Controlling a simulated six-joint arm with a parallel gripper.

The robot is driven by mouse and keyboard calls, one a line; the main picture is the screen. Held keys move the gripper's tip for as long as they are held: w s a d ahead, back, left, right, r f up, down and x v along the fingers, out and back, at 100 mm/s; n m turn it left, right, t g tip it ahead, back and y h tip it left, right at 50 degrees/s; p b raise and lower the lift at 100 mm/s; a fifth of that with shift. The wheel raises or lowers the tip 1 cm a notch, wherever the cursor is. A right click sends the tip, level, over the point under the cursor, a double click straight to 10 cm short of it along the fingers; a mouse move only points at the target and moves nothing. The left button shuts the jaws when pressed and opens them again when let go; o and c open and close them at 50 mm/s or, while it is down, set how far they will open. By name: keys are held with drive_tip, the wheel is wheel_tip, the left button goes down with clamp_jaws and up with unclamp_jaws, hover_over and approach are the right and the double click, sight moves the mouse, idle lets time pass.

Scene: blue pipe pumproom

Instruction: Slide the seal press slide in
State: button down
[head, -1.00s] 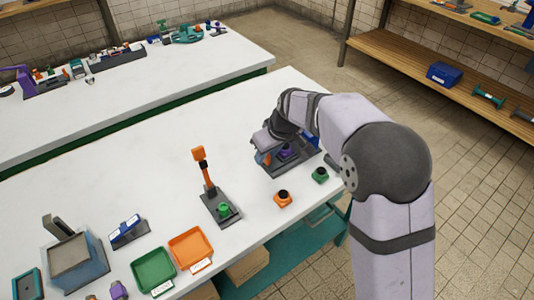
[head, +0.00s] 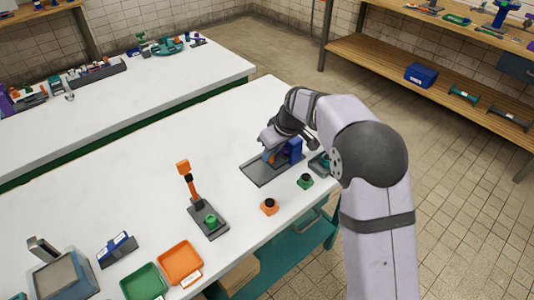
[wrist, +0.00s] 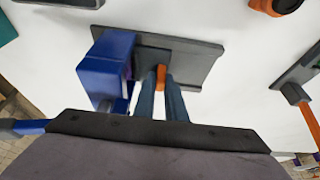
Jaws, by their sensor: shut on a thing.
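The seal press has a flat dark grey base (head: 262,174) on the white bench and a blue housing (head: 293,149) at its right end. In the wrist view the housing (wrist: 104,68) stands at the left, and the grey base (wrist: 205,62) extends right. The slide's dark plate (wrist: 150,57) reaches up to the housing; a sliver of purple shows at the housing's edge. My gripper (wrist: 162,88) is shut on the slide's orange handle (wrist: 160,72), close beside the housing. How deep the slide sits inside is hidden.
A stand with an orange lever (head: 186,180) is to the left. Orange (head: 180,262) and green (head: 145,283) trays lie further left. The bench behind the press is clear.

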drive_tip(key=c, duration=1.8)
unclamp_jaws()
drive_tip(key=shift+w+d, duration=0.2)
drive_tip(key=shift+d, duration=0.05)
drive_tip(key=shift+s+a, duration=0.1)
drive_tip(key=shift+a, duration=0.1)
drive_tip(key=shift+s+a, duration=0.25)
drive_tip(key=shift+a, duration=0.05)
drive_tip(key=s+a+b, duration=0.1)
drive_tip(key=s+a, duration=0.3)
drive_tip(key=shift+s+a, duration=0.25)
drive_tip(key=shift+s, duration=0.05)
drive_tip(key=v, duration=0.7)
drive_tip(key=s+d+m+g+h+p, duration=0.2)
drive_tip(key=s+d+m+p, duration=0.5)
drive_tip(key=s+d, duration=1)
drive_tip(key=shift+s+d+r+h+p, duration=0.3)
drive_tip(key=shift+d+r+h+p, duration=0.15)
drive_tip(key=shift+d+p, duration=0.55)
